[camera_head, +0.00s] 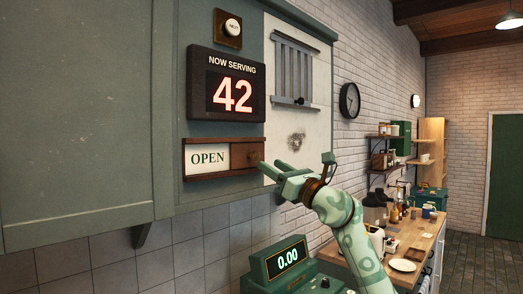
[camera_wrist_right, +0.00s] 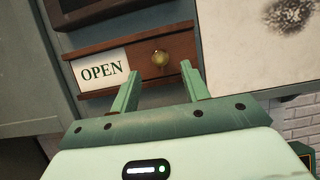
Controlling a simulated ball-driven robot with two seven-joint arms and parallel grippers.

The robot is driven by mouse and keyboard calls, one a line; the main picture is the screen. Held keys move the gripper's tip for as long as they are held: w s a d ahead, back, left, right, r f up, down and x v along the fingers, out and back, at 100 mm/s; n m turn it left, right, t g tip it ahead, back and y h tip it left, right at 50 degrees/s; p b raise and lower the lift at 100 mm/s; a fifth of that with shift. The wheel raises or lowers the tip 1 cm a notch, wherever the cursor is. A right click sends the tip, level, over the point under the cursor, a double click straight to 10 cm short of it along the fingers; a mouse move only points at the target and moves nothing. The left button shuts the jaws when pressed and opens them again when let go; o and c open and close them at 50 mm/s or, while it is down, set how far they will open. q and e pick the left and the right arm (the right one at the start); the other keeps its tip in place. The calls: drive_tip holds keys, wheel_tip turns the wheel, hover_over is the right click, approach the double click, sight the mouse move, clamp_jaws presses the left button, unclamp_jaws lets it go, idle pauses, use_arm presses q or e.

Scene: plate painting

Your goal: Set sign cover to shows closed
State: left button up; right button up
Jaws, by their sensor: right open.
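The sign (camera_head: 209,157) is a wooden frame on the green wall panel with a white OPEN card showing at its left. A brown wooden sliding cover (camera_head: 238,156) with a round knob fills the right part of the frame. In the right wrist view the OPEN card (camera_wrist_right: 102,72) is uncovered and the brass knob (camera_wrist_right: 160,59) sits just beyond the fingertips. My right gripper (camera_head: 270,171) is open and empty, its two green fingers pointing at the sign, with the knob between their lines (camera_wrist_right: 160,78). My left gripper is not in view.
A NOW SERVING display (camera_head: 226,85) reading 42 hangs just above the sign. A slatted vent (camera_head: 294,72) is at the upper right. A green scale (camera_head: 281,265) reading 0.00 stands below my right arm. A wooden counter (camera_head: 412,244) with dishes is at the right.

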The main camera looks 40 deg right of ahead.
sight(257, 156)
drive_tip(key=p+x, duration=0.1)
drive_tip(key=x, duration=0.4)
drive_tip(key=shift+w, duration=0.15)
drive_tip(key=shift+c, duration=0.4)
